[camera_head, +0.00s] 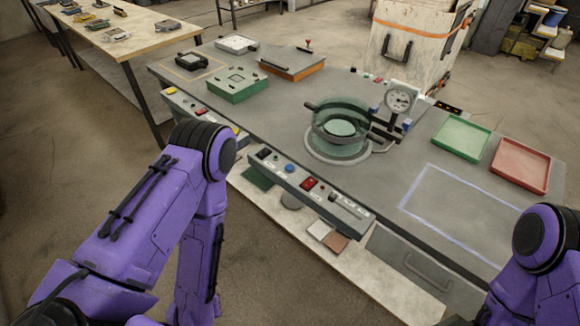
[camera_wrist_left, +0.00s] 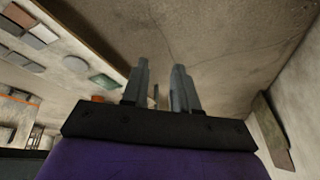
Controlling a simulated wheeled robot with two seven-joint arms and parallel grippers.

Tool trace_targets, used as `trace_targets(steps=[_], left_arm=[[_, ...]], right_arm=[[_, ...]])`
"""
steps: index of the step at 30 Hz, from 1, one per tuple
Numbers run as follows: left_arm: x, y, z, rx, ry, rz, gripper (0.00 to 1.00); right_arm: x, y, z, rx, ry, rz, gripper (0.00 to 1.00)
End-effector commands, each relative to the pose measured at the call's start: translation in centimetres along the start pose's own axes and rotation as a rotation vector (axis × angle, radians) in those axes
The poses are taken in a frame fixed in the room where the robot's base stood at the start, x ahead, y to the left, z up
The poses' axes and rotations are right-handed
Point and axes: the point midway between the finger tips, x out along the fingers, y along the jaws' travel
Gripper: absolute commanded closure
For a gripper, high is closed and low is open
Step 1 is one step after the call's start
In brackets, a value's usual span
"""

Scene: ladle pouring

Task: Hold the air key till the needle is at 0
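The round dial gauge (camera_head: 400,98) stands on a bracket behind a green transparent ring chamber (camera_head: 340,125) on the grey bench. Its needle is too small to read. The front panel carries a black key (camera_head: 263,153), a blue button (camera_head: 289,168), a red switch (camera_head: 308,183) and a dark knob (camera_head: 333,196). Their labels are too small to read, so I cannot tell which is the air key. My left gripper (camera_wrist_left: 161,88) shows in the left wrist view, fingers apart and nothing between them; the head view does not show it. My right gripper is out of view.
A green tray (camera_head: 461,137) and a red tray (camera_head: 521,165) lie at the right, behind an outlined empty area (camera_head: 460,210). A green box (camera_head: 237,86) and an orange-sided box (camera_head: 292,65) stand at the back left. A lower shelf (camera_head: 285,225) runs below the panel.

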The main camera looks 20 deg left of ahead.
Motion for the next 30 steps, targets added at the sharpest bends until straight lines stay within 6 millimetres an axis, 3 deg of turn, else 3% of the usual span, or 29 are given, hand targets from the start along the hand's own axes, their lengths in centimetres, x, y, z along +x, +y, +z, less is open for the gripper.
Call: trace_targets(steps=[1,2,3,30], left_arm=[[0.0,0.0,0.0,0.0,0.0,0.0,0.89],[0.0,0.0,0.0,0.0,0.0,0.0,0.99],[0.0,0.0,0.0,0.0,0.0,0.0,1.0],[0.0,0.0,0.0,0.0,0.0,0.0,1.0]], right_arm=[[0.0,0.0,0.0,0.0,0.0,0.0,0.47],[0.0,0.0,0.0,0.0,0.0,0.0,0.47],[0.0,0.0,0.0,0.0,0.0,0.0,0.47],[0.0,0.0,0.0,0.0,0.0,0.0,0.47]])
